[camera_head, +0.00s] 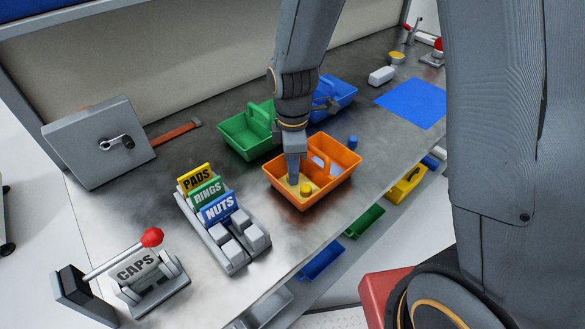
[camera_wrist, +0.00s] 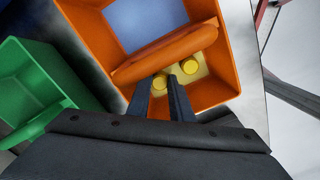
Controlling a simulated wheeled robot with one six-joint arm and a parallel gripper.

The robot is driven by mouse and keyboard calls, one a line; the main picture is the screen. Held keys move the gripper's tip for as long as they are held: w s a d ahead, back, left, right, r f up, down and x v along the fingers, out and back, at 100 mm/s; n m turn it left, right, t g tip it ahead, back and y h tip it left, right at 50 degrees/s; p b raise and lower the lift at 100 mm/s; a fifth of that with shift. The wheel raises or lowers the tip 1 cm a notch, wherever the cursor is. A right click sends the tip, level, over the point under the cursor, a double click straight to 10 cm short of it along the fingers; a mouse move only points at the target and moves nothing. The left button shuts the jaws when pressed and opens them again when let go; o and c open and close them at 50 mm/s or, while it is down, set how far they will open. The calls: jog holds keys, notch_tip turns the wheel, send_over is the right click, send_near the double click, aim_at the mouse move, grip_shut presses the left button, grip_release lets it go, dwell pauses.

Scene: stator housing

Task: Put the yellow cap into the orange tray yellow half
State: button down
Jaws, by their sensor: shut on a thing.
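The orange tray (camera_head: 345,180) stands on the metal bench; its floor has a blue half (camera_wrist: 140,20) and a yellow half (camera_wrist: 205,72), split by an orange handle bar (camera_wrist: 165,52). My gripper (camera_head: 293,182) reaches down into the yellow half. In the wrist view my gripper (camera_wrist: 162,84) is shut on a yellow cap (camera_wrist: 160,83) low in that half; whether this cap touches the floor I cannot tell. Another yellow cap (camera_wrist: 189,66) lies in the yellow half beside the right finger; it also shows in the head view (camera_head: 306,189). The held cap is hidden in the head view.
A green tray (camera_head: 240,148) stands close behind and left, a blue tray (camera_head: 340,92) farther back. A small blue cylinder (camera_head: 353,142) is beside the orange tray. Labelled racks for pads, rings and nuts (camera_head: 217,208) stand left, with a CAPS holder (camera_head: 137,267) in front.

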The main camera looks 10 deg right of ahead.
jog(key=shift+f, duration=0.25)
jog(key=c, duration=1.9)
grip_release()
jog(key=shift+o, duration=0.2)
notch_tip(320, 180, up, 12)
jog(key=b, duration=0.2)
jog(key=shift+r, duration=0.2)
